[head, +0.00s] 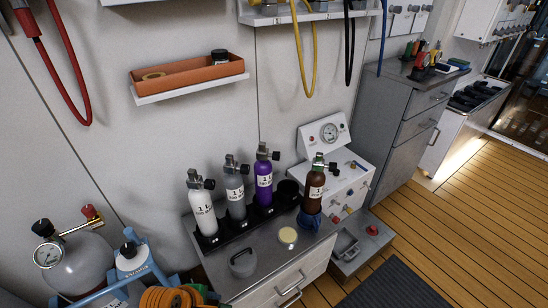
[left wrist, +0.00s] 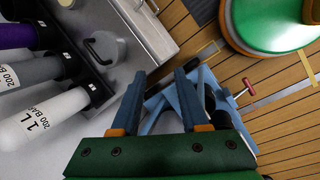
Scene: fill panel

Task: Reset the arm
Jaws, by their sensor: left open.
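My left gripper (left wrist: 160,75) shows in the left wrist view. Its two fingers are spread apart with nothing between them. Beyond the fingertips is the grey cabinet top, and a blue frame (left wrist: 158,105) shows beside and behind the right finger. Whether the finger touches the frame I cannot tell. Neither gripper shows in the head view. My right gripper is in neither view.
White (head: 201,212), grey (head: 235,197) and purple (head: 264,182) cylinders stand in a black rack on the cabinet (head: 262,255). A brown cylinder (head: 314,190) stands in a blue holder. A gauge panel (head: 325,135) is behind. Wooden floor (head: 480,220) is open at right.

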